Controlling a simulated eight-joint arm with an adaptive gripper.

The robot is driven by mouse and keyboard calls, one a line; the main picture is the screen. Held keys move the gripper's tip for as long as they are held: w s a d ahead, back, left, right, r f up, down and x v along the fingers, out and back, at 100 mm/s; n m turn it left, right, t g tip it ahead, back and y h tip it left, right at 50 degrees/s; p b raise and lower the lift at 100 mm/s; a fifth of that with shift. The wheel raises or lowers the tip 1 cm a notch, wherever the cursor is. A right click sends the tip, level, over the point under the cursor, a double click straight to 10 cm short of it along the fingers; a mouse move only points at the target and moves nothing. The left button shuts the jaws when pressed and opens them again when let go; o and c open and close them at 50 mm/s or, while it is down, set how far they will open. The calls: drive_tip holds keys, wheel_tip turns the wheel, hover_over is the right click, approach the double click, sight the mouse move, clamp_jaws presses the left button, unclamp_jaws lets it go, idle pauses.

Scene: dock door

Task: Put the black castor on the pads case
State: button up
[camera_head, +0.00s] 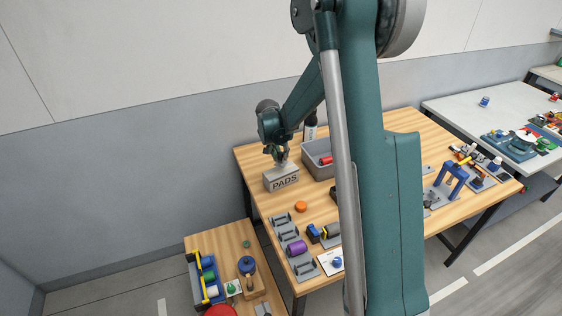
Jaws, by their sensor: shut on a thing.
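The pads case (284,184) is a grey box with "PADS" on its front, near the left back edge of the wooden table. My gripper (281,160) points down right over its top. The jaws are shut on a small dark thing, which I take for the black castor; it is mostly hidden by the fingers. I cannot tell whether it touches the case top.
A grey bin (318,171) with a red item stands just right of the case. Grey holders, one with a purple roll (296,248), line the left front. My arm hides the table's middle.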

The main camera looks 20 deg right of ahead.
sight(281, 161)
drive_tip(key=shift+f, duration=0.1)
drive_tip(key=shift+f, duration=1.75)
drive_tip(key=shift+f, duration=0.2)
drive_tip(key=o, duration=1)
drive_tip(key=shift+r, duration=0.25)
drive_tip(key=shift+v, duration=5.95)
